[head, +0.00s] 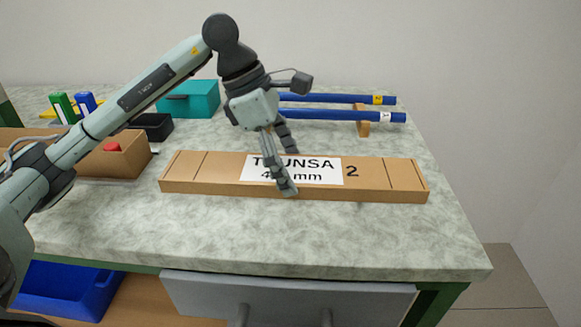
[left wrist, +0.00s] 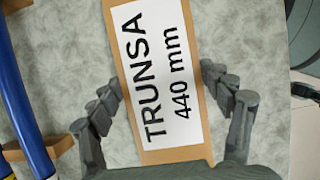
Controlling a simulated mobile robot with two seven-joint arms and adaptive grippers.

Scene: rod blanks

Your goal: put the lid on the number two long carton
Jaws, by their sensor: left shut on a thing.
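The number two long carton (head: 400,194) is a long, low brown box lying crosswise on the bench. Its closed flat top, the lid (head: 220,166), has a white label reading TRUNSA 440 mm and a black 2. The lid also shows in the left wrist view (left wrist: 160,75). My left gripper (head: 287,172) straddles the lid from above, one finger at each long edge, shut on it. In the left wrist view both fingertips touch its edges. I see no clear seam between lid and carton. My right gripper is out of view.
Blue rods (head: 350,115) lie on a wooden rest (head: 363,124) behind the carton. A brown box (head: 125,162) with a red piece, a black tray (head: 153,126) and a teal box (head: 200,99) stand left and behind. The bench front and right are clear.

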